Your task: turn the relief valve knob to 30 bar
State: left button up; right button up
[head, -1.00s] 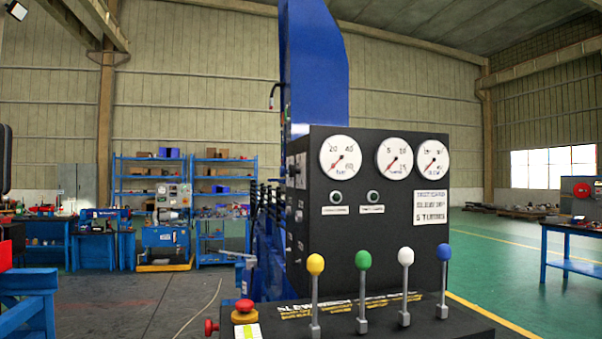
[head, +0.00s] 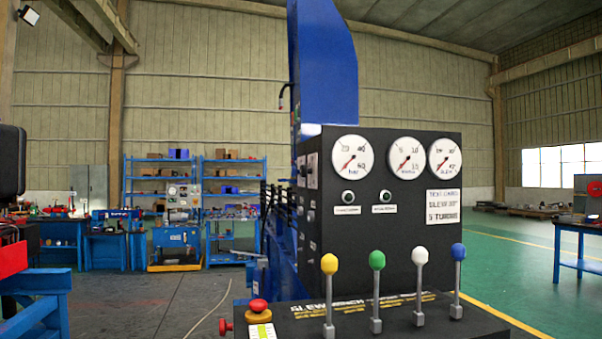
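A black control console (head: 390,240) stands right of centre in the head view. Its front carries three white round gauges, the left one (head: 351,155) marked in bar. Its red needle points to the lower left, near the low end of the scale. Small dark fittings (head: 313,170) show on the console's narrow left side, seen at a steep angle. I cannot tell whether one of them is the relief valve knob. A red knob (head: 226,327) sticks out at the lower left of the console's base, below a red mushroom button (head: 258,306). Neither gripper is in view.
Levers with yellow (head: 329,264), green (head: 377,261), white (head: 420,256) and blue (head: 457,252) balls stand before the console. A blue crane column (head: 325,60) rises behind. A blue bench frame (head: 40,285) is at the left. Open floor (head: 160,305) lies between.

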aim_at(304, 171)
jog(key=i+j, duration=0.35)
jog(key=i+j+z, duration=0.1)
jog(key=i+j, duration=0.25)
jog(key=j, duration=0.2)
